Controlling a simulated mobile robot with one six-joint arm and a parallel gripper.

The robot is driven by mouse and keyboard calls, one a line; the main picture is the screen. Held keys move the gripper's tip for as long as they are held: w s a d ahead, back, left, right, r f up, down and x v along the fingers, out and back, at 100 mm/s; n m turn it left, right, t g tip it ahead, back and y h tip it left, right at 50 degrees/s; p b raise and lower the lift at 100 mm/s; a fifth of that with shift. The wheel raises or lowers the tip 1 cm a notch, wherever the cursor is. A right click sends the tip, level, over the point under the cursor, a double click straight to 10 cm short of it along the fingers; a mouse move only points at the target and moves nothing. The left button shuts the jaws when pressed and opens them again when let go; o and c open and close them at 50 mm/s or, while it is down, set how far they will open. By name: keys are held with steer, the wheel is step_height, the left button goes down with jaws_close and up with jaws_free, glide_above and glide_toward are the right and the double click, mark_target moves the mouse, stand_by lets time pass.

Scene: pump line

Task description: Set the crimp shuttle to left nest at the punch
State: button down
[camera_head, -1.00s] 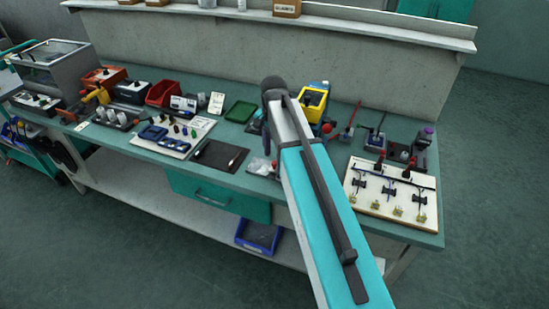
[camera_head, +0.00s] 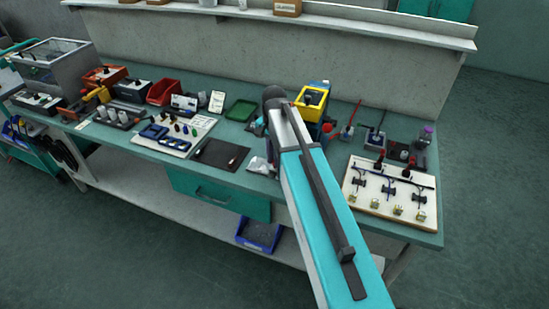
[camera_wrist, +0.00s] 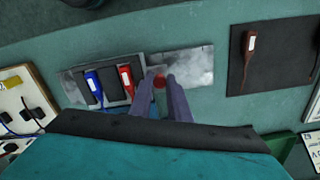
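In the wrist view, what looks like the crimp shuttle is a dark sled (camera_wrist: 111,83) on a grey metal strip (camera_wrist: 190,66), with a blue piece (camera_wrist: 93,84) and a red piece (camera_wrist: 126,80) lying on it. A small red knob (camera_wrist: 158,83) is at the sled's right edge. My gripper (camera_wrist: 162,78) has its two fingers on either side of the knob; I cannot tell whether they press on it. In the head view, a yellow-topped machine (camera_head: 311,100), perhaps the punch, stands behind my arm, which hides the sled and my gripper.
A dark mat (camera_head: 220,154) with a brown-tipped tool (camera_wrist: 249,45) lies to one side of the strip. A white board (camera_head: 389,193) with several connectors lies on the other. A green tray (camera_head: 240,110) sits behind the mat. A bare bench strip lies between the metal strip and the mat.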

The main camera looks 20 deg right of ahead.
steer(key=shift+s+d, duration=0.45)
steer(key=shift+d, duration=0.2)
steer(key=shift+s+d, duration=0.45)
steer(key=shift+d, duration=0.2)
steer(key=c, duration=1.7)
jaws_free()
steer(key=shift+s+d, duration=0.1)
steer(key=shift+o, duration=0.2)
steer(key=shift+r, duration=0.1)
steer(key=shift+r, duration=0.35)
step_height(320, 180, up, 13)
steer(key=b, duration=0.2)
steer(key=shift+f, duration=0.1)
